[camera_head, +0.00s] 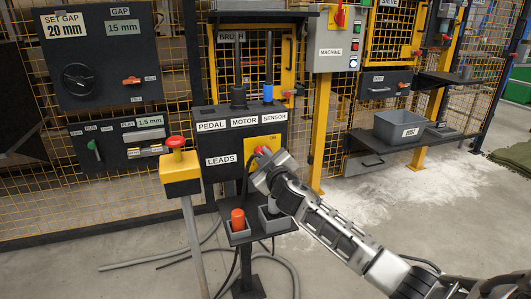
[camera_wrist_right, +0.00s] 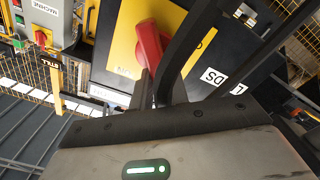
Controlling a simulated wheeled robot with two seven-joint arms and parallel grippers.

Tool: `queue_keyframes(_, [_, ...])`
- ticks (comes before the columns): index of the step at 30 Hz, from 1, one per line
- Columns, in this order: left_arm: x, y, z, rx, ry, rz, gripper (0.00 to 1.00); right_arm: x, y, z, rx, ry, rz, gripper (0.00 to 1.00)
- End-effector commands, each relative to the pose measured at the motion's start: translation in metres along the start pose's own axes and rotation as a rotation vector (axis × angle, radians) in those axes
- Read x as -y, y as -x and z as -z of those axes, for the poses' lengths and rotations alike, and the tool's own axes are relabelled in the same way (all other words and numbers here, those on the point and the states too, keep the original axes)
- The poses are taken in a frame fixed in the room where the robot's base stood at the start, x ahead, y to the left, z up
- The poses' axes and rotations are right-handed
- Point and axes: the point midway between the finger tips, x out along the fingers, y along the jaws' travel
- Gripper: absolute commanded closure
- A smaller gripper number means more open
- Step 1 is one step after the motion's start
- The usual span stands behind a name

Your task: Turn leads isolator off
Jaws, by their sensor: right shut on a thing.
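The leads isolator is a red rotary handle (camera_head: 263,150) on a yellow plate (camera_head: 248,165), on the front of a black box (camera_head: 222,180) labelled LEADS. In the right wrist view the red handle (camera_wrist_right: 150,45) stands out from the yellow plate (camera_wrist_right: 120,50). My right gripper (camera_head: 265,162) is at the handle, its body covering part of the plate. In the wrist view its dark fingers (camera_wrist_right: 157,78) are shut on the handle's near end. My left gripper is in neither view.
A yellow post box with a red button (camera_head: 178,146) stands left of the black box. Below are grey cups (camera_head: 240,235), one with an orange plug (camera_head: 238,219). Cables and a hose (camera_head: 160,259) lie on the floor. A machine switch box (camera_head: 336,40) hangs behind.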

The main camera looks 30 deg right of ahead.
Motion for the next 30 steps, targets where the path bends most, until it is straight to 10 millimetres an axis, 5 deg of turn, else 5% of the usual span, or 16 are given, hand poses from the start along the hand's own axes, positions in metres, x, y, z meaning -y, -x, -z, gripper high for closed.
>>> queue_keyframes(30, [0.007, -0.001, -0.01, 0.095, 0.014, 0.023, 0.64, 0.016, 0.0, -0.007, 0.001, 0.836, 0.002, 1.0])
